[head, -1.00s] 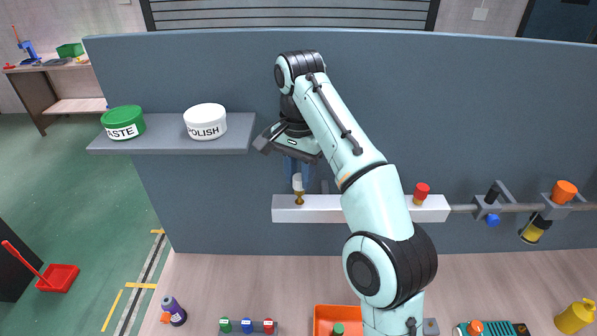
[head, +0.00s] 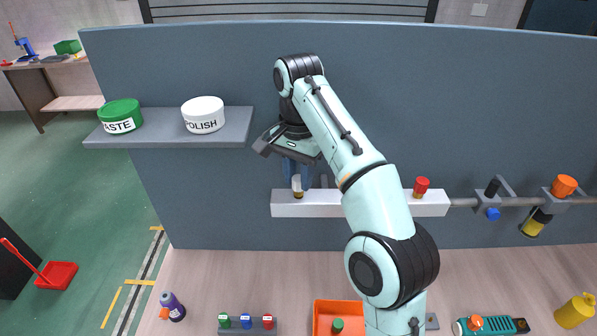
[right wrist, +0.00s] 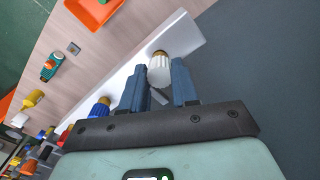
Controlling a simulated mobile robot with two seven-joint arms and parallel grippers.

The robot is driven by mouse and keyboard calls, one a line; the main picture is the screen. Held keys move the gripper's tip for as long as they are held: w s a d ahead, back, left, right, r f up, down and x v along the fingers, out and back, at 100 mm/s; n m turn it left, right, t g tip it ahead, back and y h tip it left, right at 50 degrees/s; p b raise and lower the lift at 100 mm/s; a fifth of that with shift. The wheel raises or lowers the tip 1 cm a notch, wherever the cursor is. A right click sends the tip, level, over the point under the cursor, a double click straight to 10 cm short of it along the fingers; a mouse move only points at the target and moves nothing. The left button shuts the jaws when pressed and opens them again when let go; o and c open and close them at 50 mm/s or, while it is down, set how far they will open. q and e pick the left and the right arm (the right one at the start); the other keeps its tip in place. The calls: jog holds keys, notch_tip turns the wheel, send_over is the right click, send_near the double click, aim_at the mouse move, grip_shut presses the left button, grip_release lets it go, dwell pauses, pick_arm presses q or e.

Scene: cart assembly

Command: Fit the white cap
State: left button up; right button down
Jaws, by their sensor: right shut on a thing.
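The white cap (head: 297,182) is between the fingers of my right gripper (head: 298,174), which is shut on it. The cap is upright over a brass fitting (head: 298,195) on the white rail (head: 330,204). Only a short part of the brass shows below the cap. In the right wrist view the ribbed white cap (right wrist: 159,72) sits between the blue fingers (right wrist: 160,74), with the brass fitting (right wrist: 160,53) right against its end. How far the cap is seated is hard to tell. My left gripper is not in view.
A red cap (head: 421,186) stands on the rail's right part, beyond my right arm. A shelf (head: 168,134) at left holds the green tub (head: 121,114) and the white POLISH tub (head: 204,115). A pipe (head: 520,199) with valves runs to the right. The grey panel stands behind.

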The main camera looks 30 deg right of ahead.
jog(key=shift+f, duration=0.4)
jog(key=c, duration=0.8)
grip_release()
jog(key=shift+r, duration=0.1)
